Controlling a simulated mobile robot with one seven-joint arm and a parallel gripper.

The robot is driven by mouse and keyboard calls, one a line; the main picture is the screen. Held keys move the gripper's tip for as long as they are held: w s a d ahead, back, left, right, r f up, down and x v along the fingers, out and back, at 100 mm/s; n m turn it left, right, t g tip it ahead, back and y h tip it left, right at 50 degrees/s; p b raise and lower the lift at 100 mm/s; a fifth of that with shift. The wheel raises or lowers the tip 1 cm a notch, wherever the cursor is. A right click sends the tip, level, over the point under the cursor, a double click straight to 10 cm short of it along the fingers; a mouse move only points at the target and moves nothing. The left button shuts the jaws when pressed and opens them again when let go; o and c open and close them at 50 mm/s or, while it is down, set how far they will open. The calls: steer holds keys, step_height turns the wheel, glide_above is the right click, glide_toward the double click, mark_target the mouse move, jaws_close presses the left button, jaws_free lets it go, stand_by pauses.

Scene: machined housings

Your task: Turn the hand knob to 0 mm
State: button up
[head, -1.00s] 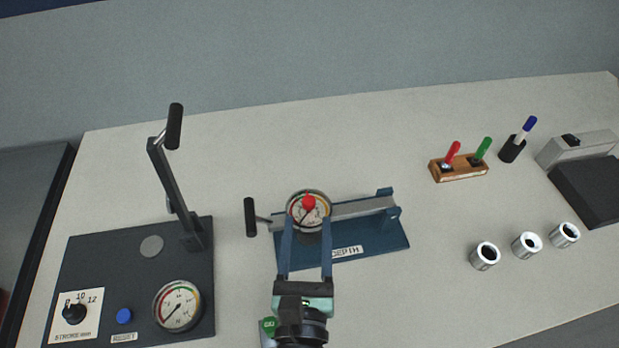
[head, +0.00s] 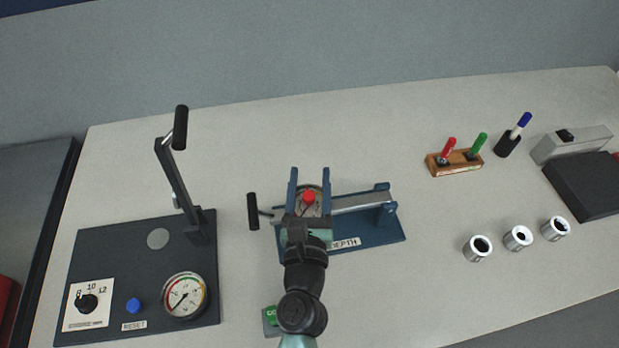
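A blue depth fixture (head: 385,228) labelled DEPTH stands mid-table, with a metal rail and a round dial gauge (head: 314,187). A black hand knob (head: 252,211) sticks out from its left end on a thin shaft. A red piece (head: 309,197) shows over the dial. My gripper (head: 310,174) is open, its two blue fingers on either side of the dial and red piece as seen from above. I cannot tell whether they touch. The gripper hides much of the dial, so its reading is not legible. The hand knob is left of the gripper, apart from it.
At left, a dark panel (head: 110,252) carries a raised lever (head: 175,165), a stroke selector (head: 87,303), a blue button (head: 134,305) and a pressure gauge (head: 185,296). At right are a wooden pen holder (head: 455,164), three metal rings and a black box (head: 590,190).

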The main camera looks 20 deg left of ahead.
jaws_close()
